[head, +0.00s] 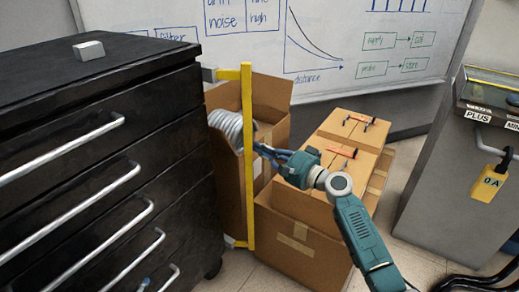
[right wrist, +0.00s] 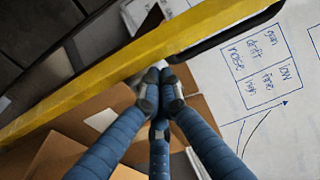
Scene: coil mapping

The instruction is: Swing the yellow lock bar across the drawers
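The yellow lock bar (head: 247,185) stands upright beside the right edge of the black drawer cabinet (head: 185,130), clear of the drawer fronts. Brackets join it near its top and bottom. My right gripper (head: 260,149) is just right of the bar, at about its middle height. In the right wrist view, the bar (right wrist: 85,92) runs diagonally past the fingertips. The blue fingers of the right gripper (right wrist: 160,84) are drawn together at the bar's lower edge, with nothing visible between them. Whether they touch the bar is unclear. My left gripper is not in view.
A silver coil (head: 226,127) shows behind the bar by an open cardboard box (head: 270,95). Silver drawer handles (head: 85,195) stick out from the cabinet. A grey block (head: 88,50) lies on top. A grey cabinet (head: 440,190) stands right.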

